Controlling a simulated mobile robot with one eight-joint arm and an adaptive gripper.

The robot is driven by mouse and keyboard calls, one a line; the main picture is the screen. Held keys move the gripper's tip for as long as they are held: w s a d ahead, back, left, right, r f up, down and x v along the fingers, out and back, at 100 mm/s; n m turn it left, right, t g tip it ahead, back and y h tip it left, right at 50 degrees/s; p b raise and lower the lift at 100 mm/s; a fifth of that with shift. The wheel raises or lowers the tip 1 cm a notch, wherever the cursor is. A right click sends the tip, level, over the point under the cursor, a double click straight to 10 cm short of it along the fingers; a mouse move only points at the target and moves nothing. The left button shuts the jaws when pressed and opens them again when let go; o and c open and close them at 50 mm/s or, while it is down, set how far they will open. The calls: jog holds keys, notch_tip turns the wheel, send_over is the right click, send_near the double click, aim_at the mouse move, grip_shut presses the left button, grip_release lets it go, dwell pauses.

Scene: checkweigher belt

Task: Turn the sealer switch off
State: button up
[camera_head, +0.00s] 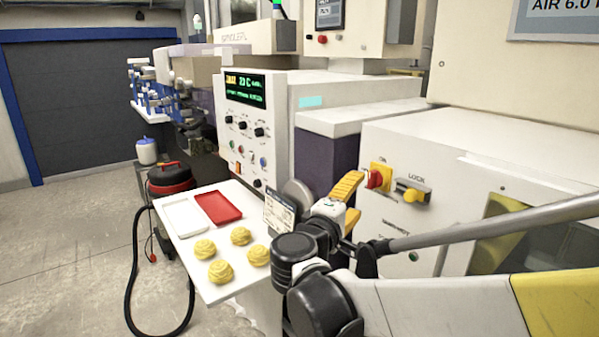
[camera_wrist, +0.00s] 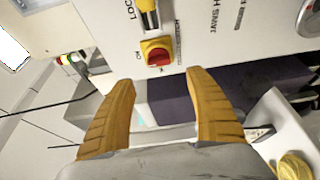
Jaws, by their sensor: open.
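A red rotary knob on a yellow plate (camera_head: 377,178), labelled ON, is on the white cabinet front right of my gripper. It also shows in the wrist view as a red knob (camera_wrist: 157,54), just beyond and between my fingertips. No sealer label is readable on it. My gripper (camera_head: 353,200) has yellow fingers, spread open and empty, and is left of the knob, apart from it. Its fingers also show in the wrist view (camera_wrist: 161,78). A white control panel (camera_head: 245,130) with a green display and several small knobs and switches stands farther left.
A yellow LOCK latch (camera_head: 411,192) sits right beside the red knob. A white table (camera_head: 212,292) with a red tray (camera_head: 218,207), a white tray (camera_head: 184,217) and several yellow pastries is below left. A red-black vacuum (camera_head: 170,180) and hose are on the floor.

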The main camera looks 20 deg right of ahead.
aim_at(371, 182)
jog(key=b+x, duration=0.1)
jog(key=x, duration=0.2)
jog(key=b+x, duration=0.1)
jog(key=x, duration=0.2)
jog(key=b+x, duration=0.1)
jog(key=x, duration=0.2)
jog(key=shift+s+d, duration=0.1)
jog(key=shift+d, duration=0.35)
jog(key=shift+w+d, duration=0.3)
jog(key=shift+w, duration=0.05)
jog(key=shift+c, duration=0.2)
jog(key=c, duration=1.1)
jog(key=shift+c, duration=0.2)
